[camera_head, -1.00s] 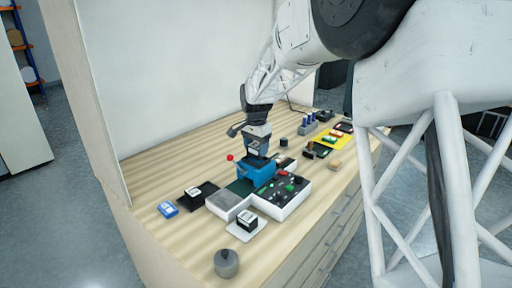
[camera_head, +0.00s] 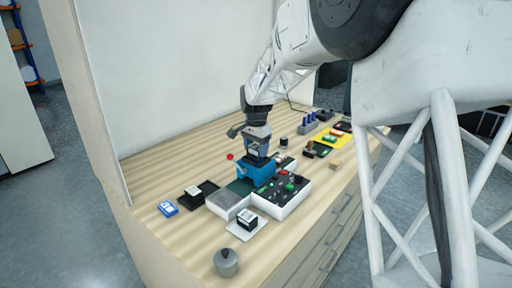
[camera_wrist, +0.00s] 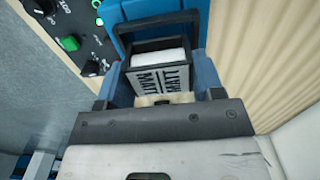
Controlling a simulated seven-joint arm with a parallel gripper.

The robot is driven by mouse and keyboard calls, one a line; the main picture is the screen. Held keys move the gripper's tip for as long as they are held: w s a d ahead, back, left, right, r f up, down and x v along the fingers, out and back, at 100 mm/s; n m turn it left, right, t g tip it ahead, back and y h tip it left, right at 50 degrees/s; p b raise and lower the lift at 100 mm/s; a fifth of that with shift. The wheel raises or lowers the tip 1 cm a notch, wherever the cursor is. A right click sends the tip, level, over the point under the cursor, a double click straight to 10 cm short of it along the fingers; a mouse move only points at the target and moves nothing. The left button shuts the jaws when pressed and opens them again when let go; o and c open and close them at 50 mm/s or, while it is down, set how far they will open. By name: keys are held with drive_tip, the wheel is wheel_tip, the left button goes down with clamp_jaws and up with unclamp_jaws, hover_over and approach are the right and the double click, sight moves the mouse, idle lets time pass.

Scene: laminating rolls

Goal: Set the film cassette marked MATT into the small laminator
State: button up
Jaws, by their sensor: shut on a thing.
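The cassette marked MATT (camera_wrist: 161,76) has a dark frame and a white label, upside down in the wrist view. My gripper (camera_wrist: 160,98) is shut on it; the gripper also shows in the head view (camera_head: 257,153). The blue small laminator (camera_head: 256,173) stands directly below my gripper, and its blue body (camera_wrist: 195,8) is around the far end of the cassette in the wrist view. The cassette is at the laminator's opening; I cannot tell how deep it sits. In the head view the gripper mostly hides it.
A panel with knobs (camera_head: 283,190) adjoins the laminator. A red-knobbed lever (camera_head: 230,156) stands to its left. Nearby are a black labelled box (camera_head: 193,197), another on a white plate (camera_head: 247,221), a blue box (camera_head: 168,208) and a grey pot (camera_head: 227,264). A yellow tray (camera_head: 325,143) lies farther back.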

drive_tip(key=shift+f, duration=0.85)
idle(0.8)
drive_tip(key=o, duration=1.2)
drive_tip(key=shift+r, duration=0.15)
drive_tip(key=shift+r, duration=3.3)
drive_tip(key=shift+s, duration=0.1)
